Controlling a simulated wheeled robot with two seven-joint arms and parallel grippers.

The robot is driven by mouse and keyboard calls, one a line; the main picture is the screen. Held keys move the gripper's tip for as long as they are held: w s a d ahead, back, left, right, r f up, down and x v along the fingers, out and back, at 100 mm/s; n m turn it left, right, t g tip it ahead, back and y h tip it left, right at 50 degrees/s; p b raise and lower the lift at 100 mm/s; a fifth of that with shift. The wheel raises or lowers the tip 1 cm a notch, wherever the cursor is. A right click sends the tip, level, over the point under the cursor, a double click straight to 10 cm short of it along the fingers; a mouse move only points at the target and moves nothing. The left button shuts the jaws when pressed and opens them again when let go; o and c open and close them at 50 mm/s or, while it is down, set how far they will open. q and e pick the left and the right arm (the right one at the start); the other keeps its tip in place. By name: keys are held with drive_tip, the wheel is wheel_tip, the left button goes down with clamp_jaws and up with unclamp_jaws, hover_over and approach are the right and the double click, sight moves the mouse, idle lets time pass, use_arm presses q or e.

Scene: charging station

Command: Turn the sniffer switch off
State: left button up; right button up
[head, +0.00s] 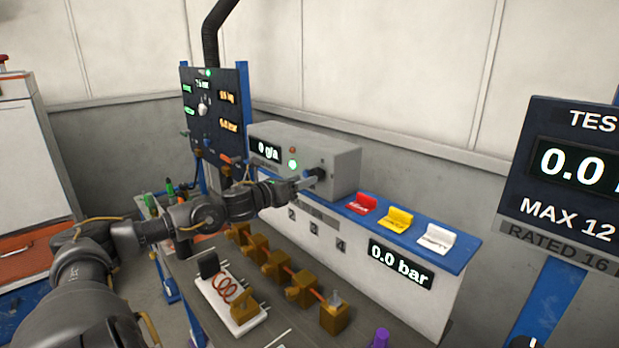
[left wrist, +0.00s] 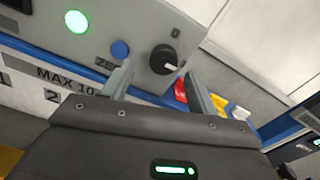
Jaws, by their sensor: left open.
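The sniffer is a grey box (head: 338,160) with a lit "0 g/a" display and a glowing green light (head: 292,164). A black round knob (head: 319,173), which looks like its switch, is on the box's front at the right. In the left wrist view the knob (left wrist: 164,59) has a white pointer mark aimed toward the lower right. My left gripper (head: 305,183) is at the box's front, close to the knob. In the left wrist view its two fingers (left wrist: 160,72) are apart, with the knob just beyond and between their tips; I see no clear contact. My right gripper is out of view.
A blue button (left wrist: 120,49) is left of the knob. Brass fittings (head: 273,264) and a coil on a white plate (head: 232,303) lie below my left arm.

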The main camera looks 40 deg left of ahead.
use_arm(q)
drive_tip(key=shift+w+d+p, duration=0.2)
drive_tip(key=shift+w+p, duration=0.2)
drive_tip(key=shift+w, duration=0.5)
drive_tip(key=shift+w+d+p, duration=0.2)
drive_tip(key=shift+w+p, duration=0.2)
drive_tip(key=shift+w, duration=0.5)
drive_tip(key=shift+c, duration=0.5)
drive_tip(key=c, duration=0.9)
